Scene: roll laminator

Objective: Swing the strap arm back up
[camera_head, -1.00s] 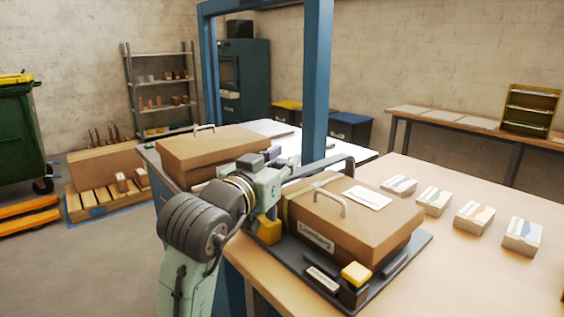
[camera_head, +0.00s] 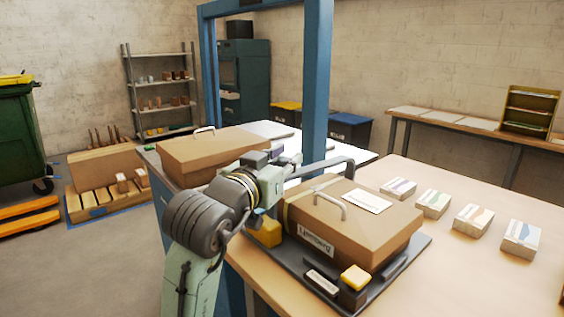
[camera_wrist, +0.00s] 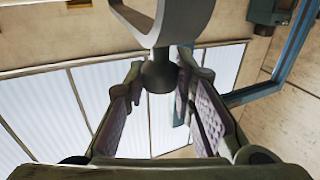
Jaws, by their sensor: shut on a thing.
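The strap arm (camera_head: 325,166) is a dark grey bar with a bent far end. My gripper (camera_head: 292,162) is at the strap arm's left end. In the wrist view its two padded fingers (camera_wrist: 160,88) are on either side of the knob and shut on it. The exact finger contact is partly hidden in the head view.
The brown box (camera_head: 380,215) with a handle sits on a dark base (camera_head: 408,262) with yellow blocks (camera_head: 355,277). Several small packs (camera_head: 433,203) lie to its right. A blue post (camera_head: 316,90) stands close behind the strap arm. Another brown box (camera_head: 215,148) is to the left.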

